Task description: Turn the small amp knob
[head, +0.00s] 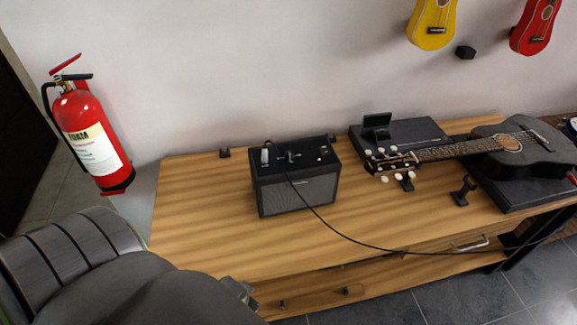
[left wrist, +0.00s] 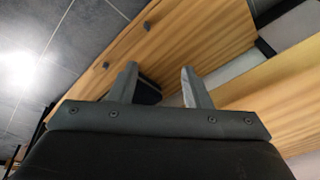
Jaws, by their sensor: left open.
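The small amp (head: 298,190) is a black box with a grey grille front, standing upright on the wooden table. Its dark top panel carries a whitish upright piece at the left, small dark fittings near the middle, and a red light at the right. I cannot clearly make out which fitting is the knob. My left gripper (head: 240,290) is at the table's front edge, in front of and left of the amp and apart from it. In the left wrist view its two fingers (left wrist: 157,70) are spread with nothing held between them. My right gripper is in neither view.
The wooden table (head: 200,235) is bare left of the amp. A black cable (head: 345,236) runs from the amp rightward over the front. A dark guitar (head: 500,146) lies on a case at the right. A fire extinguisher (head: 92,135) hangs at the left.

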